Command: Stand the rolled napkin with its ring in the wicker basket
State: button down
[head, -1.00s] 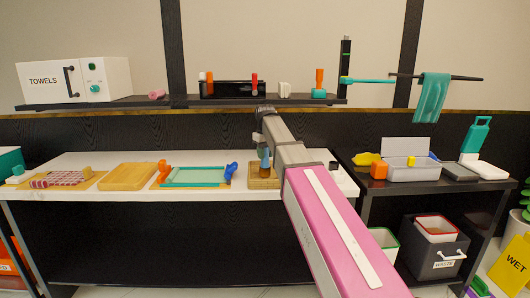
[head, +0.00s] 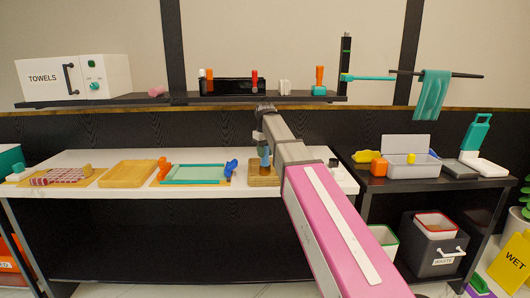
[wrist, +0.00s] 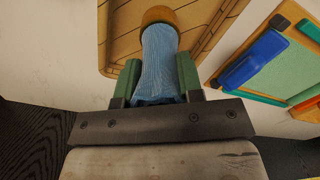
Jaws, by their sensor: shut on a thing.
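The rolled napkin (wrist: 160,62) is light blue ribbed cloth, with a brown-orange ring (wrist: 158,15) around its far end in the wrist view. My gripper (wrist: 158,75) has its green fingers shut on the napkin's sides. In the head view the napkin (head: 264,158) hangs roughly upright below my wrist, over the tan wicker basket (head: 262,180) on the white counter. The basket also fills the upper part of the wrist view (wrist: 118,42). I cannot tell whether the napkin touches the basket floor. My arm hides part of the basket's right side.
A dark shelf (head: 180,101) runs above the counter. Bare counter shows in front.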

jog(key=shift+f, duration=0.2)
jog(key=c, duration=0.7)
grip_release()
jog(key=shift+r, duration=3.5)
jog(key=shift+s, duration=0.1)
